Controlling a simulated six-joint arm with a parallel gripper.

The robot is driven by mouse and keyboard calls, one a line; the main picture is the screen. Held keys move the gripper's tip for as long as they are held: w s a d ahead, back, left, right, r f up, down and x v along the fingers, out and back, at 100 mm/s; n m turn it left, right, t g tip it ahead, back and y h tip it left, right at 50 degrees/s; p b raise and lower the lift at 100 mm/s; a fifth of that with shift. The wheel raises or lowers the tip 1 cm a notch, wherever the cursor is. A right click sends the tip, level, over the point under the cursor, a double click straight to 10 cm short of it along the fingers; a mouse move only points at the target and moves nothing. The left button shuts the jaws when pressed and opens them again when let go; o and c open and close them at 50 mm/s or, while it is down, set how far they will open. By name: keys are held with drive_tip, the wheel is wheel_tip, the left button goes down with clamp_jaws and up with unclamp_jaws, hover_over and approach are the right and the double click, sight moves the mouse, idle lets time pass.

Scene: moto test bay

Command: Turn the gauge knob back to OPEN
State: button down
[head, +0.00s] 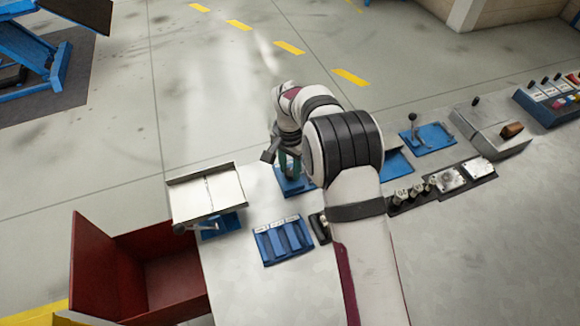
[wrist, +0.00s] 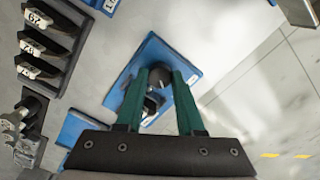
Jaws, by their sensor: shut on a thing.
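The gauge knob (wrist: 159,77) is a dark round piece on a blue base plate (wrist: 190,62) in the wrist view. My gripper (wrist: 161,73) has two green fingers, one on each side of the knob, and is shut on it. In the head view my gripper (head: 290,162) points down over the same blue plate (head: 295,189), and the knob is mostly hidden by the fingers. The knob's pointer and any OPEN marking cannot be read. A small dark and pale part (wrist: 152,103) shows on the plate between the fingers.
A white-topped panel (head: 205,197) and a blue slotted tray (head: 282,240) stand at left and front. An open red box (head: 160,262) is at lower left. Several knobs and switches (head: 440,182), a blue lever plate (head: 428,138) and grey boxes lie right of my arm.

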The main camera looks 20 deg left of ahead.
sight(290, 171)
drive_tip(key=shift+m, duration=0.6)
drive_tip(key=c, duration=0.5)
unclamp_jaws()
wheel_tip(290, 171, up, 16)
drive_tip(key=shift+a+f, duration=0.1)
